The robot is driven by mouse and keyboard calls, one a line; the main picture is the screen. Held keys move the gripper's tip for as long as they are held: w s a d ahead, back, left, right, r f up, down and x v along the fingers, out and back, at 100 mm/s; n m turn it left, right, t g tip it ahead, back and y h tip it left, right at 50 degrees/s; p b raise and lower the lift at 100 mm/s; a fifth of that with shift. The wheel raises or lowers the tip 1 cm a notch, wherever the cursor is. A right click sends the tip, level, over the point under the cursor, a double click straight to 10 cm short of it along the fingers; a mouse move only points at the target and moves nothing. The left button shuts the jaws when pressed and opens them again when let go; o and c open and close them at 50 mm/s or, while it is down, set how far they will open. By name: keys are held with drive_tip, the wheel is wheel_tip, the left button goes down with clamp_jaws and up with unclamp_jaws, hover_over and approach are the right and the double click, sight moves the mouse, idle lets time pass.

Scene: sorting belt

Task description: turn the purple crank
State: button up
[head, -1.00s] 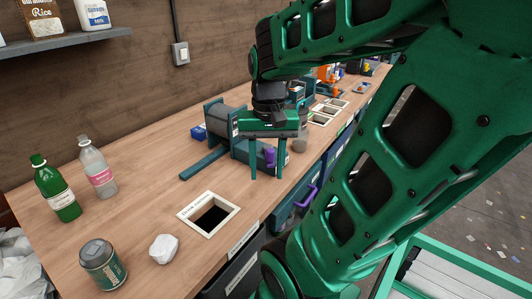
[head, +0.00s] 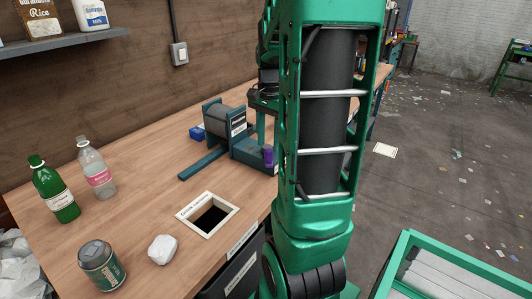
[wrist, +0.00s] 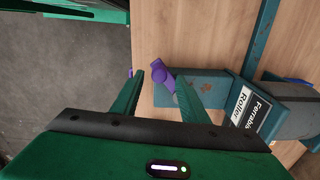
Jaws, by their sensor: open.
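The purple crank (head: 268,156) stands at the right end of the grey-blue roller machine (head: 247,152) on the wooden bench. In the wrist view the crank (wrist: 160,72) shows between the fingertips of my gripper (wrist: 161,77), close to the right finger. I cannot tell whether it is within the jaws or just beyond them, or whether a finger touches it. My gripper is open, with nothing shut in it. The roller's label (wrist: 250,108) is at right in the wrist view.
A square framed opening (head: 207,214) lies in the bench in front of the machine. A green bottle (head: 53,188), a clear bottle (head: 97,168), a can (head: 102,266) and a white lump (head: 162,249) stand at left. A blue box (head: 197,132) is behind the machine.

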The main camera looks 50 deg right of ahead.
sight(269, 150)
drive_tip(key=shift+f, duration=2.25)
clamp_jaws()
